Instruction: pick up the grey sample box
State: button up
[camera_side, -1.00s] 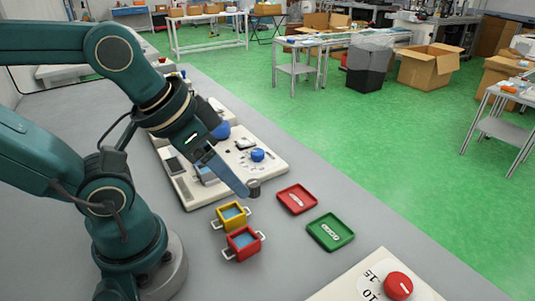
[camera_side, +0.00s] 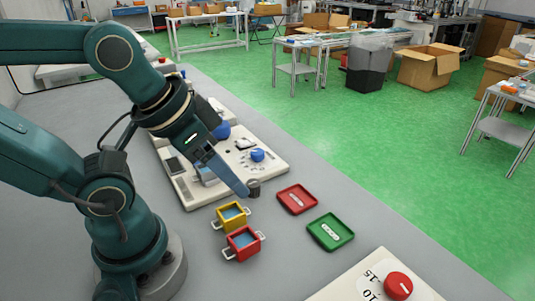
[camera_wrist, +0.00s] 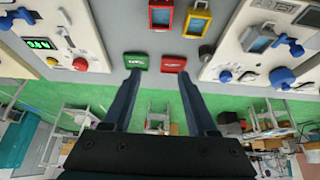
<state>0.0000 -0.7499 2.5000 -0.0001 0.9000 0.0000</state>
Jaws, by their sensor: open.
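A yellow box (camera_side: 220,223) and a red box (camera_side: 231,252), both with handles and blue inside, stand nearby.
A red tray (camera_side: 283,202) and a green tray (camera_side: 318,237) lie right of the boxes. A white panel (camera_side: 272,176) with a blue knob (camera_side: 257,155) sits behind. Another panel with a red knob (camera_side: 398,285) is at front right. Grey bench lies clear between.

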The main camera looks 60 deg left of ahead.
jog(key=o, duration=0.5)
